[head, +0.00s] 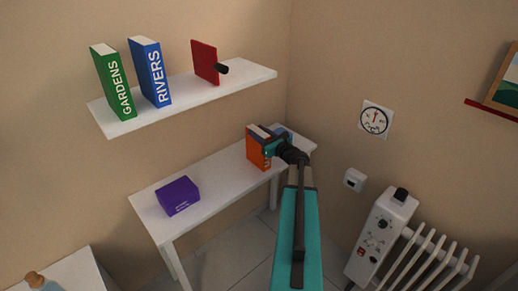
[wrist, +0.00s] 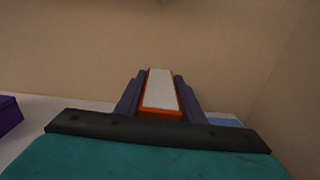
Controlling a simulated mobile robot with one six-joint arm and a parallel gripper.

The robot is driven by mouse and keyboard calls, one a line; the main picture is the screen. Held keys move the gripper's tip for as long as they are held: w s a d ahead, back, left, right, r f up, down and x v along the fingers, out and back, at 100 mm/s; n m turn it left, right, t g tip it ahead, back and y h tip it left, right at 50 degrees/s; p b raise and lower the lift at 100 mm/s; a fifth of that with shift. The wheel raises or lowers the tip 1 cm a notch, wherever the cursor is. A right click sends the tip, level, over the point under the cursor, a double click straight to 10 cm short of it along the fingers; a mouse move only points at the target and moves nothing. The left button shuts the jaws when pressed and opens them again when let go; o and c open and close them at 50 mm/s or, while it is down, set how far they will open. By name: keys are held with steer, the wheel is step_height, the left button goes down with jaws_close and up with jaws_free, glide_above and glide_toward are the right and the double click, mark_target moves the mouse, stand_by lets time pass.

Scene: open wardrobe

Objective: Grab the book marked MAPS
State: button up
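An orange book (head: 257,148) stands upright on the white table, at its right part. Its spine lettering is mostly hidden by my arm, so I cannot read whether it says MAPS. My gripper (head: 268,137) is at the top of this book. In the wrist view, the book (wrist: 161,92) shows pale page edges and an orange cover, with one dark finger of my gripper (wrist: 160,98) on each side. The fingers look flush against the covers. No other visible book reads MAPS.
A purple block-like object (head: 178,196), its small marking unreadable, lies on the white table (head: 225,183). A blue item lies behind the orange book. On the shelf (head: 190,99) above stand GARDENS (head: 112,82), RIVERS (head: 150,72) and a red bookend (head: 205,62). A heater (head: 382,235) stands right.

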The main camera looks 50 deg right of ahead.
jaws_close()
steer(key=shift+r, duration=0.2)
steer(key=shift+r+b, duration=0.45)
steer(key=shift+r, duration=1.2)
steer(key=s+a+r+p, duration=0.1)
steer(key=s+a+p, duration=0.7)
steer(key=s+p, duration=0.3)
steer(key=shift+s+a+r, duration=0.3)
steer(key=shift+s+a, duration=0.1)
steer(key=shift+s, duration=0.55)
steer(key=shift+s+a+f+p, duration=0.1)
steer(key=shift+s+a+p, duration=0.05)
steer(key=shift+p, duration=0.4)
